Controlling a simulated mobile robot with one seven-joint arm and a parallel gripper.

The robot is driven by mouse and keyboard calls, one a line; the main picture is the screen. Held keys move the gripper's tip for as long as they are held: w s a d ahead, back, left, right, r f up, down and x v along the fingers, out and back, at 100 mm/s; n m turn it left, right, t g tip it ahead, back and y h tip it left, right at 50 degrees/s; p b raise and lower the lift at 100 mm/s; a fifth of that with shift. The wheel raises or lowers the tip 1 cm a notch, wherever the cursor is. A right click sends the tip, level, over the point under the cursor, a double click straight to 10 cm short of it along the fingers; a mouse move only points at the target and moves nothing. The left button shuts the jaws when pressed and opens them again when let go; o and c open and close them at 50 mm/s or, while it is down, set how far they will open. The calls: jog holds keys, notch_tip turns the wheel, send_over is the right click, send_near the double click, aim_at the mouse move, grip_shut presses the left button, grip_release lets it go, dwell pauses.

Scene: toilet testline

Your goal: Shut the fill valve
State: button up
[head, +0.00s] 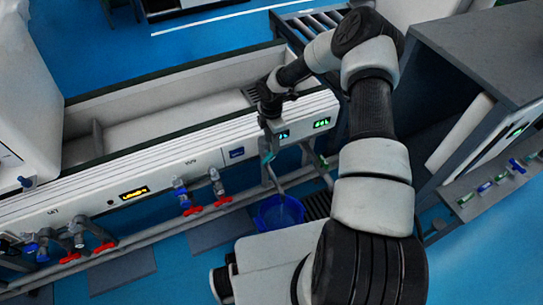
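Several valves with red lever handles sit on pipes along the front of the long white test bench. One pair has red handles (193,211) and (222,201) near the middle. Another pair has red handles (69,258) and (105,247) at the lower left. I cannot read which one is the fill valve. My gripper (268,128) points down at the bench's front edge, beside a green display. A small teal part (267,157) shows just below it; I cannot tell whether they touch. The fingers are too small and dark to judge.
A blue bucket (279,213) stands on the floor below the bench's right end. The bench's long trough (165,108) lies behind the panel. A grey cabinet (490,55) with coloured valves (490,186) stands at the right.

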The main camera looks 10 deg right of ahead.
aim_at(271, 154)
notch_tip(271, 154, down, 8)
jog(key=shift+r+b, duration=0.1)
jog(key=shift+b, duration=0.6)
jog(key=shift+c, duration=0.5)
grip_shut()
